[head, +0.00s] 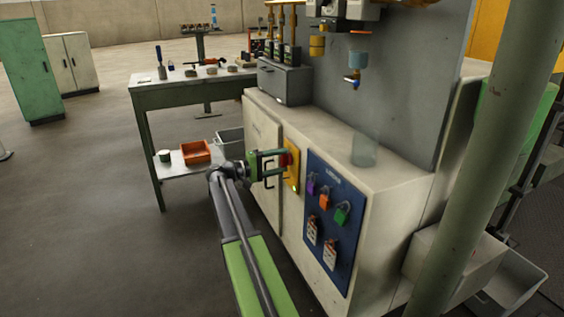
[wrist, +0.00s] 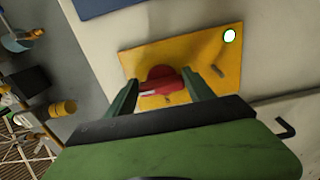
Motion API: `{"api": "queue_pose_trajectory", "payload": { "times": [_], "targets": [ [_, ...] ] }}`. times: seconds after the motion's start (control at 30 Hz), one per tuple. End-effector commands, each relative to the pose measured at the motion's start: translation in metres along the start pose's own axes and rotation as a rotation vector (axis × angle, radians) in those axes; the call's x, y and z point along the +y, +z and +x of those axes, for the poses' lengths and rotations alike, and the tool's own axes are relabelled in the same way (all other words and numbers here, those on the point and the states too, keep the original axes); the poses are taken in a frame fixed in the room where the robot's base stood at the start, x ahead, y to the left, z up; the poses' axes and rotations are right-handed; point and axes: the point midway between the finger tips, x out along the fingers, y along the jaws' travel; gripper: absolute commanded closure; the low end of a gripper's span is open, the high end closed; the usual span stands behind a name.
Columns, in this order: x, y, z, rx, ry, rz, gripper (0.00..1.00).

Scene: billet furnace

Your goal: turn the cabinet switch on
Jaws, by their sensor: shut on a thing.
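The cabinet switch is a red rotary knob (wrist: 162,84) on a yellow plate (wrist: 218,50) fixed to the front of the cream cabinet (head: 262,130). In the head view the red knob (head: 285,160) shows just beyond my gripper (head: 277,165). In the wrist view my gripper (wrist: 163,97) has one green finger on each side of the knob and is shut on it. The fingers hide parts of the knob's sides. A round light (wrist: 230,35) near the plate's corner glows white with a green rim. In the head view a small green glow shows low on the plate.
A blue board (head: 333,235) with coloured padlocks and tags hangs on the cabinet front, right of the switch. A green pillar (head: 480,150) stands at the right. A workbench (head: 180,98) with an orange bin (head: 196,153) on its lower shelf stands behind. Open floor lies to the left.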

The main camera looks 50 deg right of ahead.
Motion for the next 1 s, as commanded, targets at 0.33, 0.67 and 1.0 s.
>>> {"api": "queue_pose_trajectory", "payload": {
  "times": [0.33,0.67,1.0],
  "targets": [
    [0.0,-0.001,0.002,0.0,-0.001,0.001,0.21],
    [0.0,-0.001,0.0,0.002,0.0,0.0,0.16],
    [0.0,-0.001,-0.067,0.005,0.0,0.0,0.16]
  ]
}}
